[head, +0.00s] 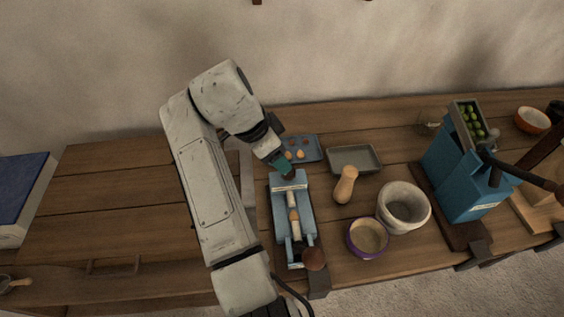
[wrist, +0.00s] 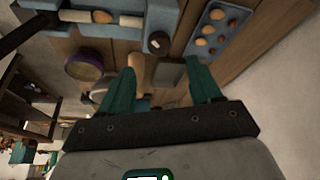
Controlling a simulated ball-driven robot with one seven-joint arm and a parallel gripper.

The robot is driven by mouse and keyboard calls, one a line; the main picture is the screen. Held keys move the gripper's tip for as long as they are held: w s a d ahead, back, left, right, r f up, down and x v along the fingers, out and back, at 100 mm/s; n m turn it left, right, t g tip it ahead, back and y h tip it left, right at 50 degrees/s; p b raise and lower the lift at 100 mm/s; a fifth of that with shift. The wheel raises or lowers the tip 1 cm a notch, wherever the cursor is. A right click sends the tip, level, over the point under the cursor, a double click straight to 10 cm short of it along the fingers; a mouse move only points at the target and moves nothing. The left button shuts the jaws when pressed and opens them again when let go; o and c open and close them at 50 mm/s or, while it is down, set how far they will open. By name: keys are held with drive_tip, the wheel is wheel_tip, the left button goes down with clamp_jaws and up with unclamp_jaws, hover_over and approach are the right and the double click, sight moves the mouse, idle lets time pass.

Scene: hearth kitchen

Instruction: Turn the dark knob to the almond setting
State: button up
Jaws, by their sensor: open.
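A blue press-like device (head: 306,212) stands on the wooden bench, with a pale label and pale cylinders along its middle. The dark knob (wrist: 158,43) sits at one end of it, with a pale patch on its top in the wrist view. In the head view the knob (head: 288,175) is partly hidden by my gripper (head: 279,164). My teal fingers are apart and empty; in the wrist view my gripper (wrist: 161,82) points towards the knob, which lies just beyond the fingertips. I cannot make out the almond setting or where the knob points.
A blue-grey tray (head: 313,143) holding nuts lies behind the device. An empty grey tray (head: 371,160), wooden pestle (head: 345,186), stone mortar (head: 425,211) and purple-rimmed bowl (head: 352,247) stand to the right. A blue mill (head: 448,175) stands farther right. The bench's left side is mostly clear.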

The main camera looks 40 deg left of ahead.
drive_tip(key=shift+v, duration=1.5)
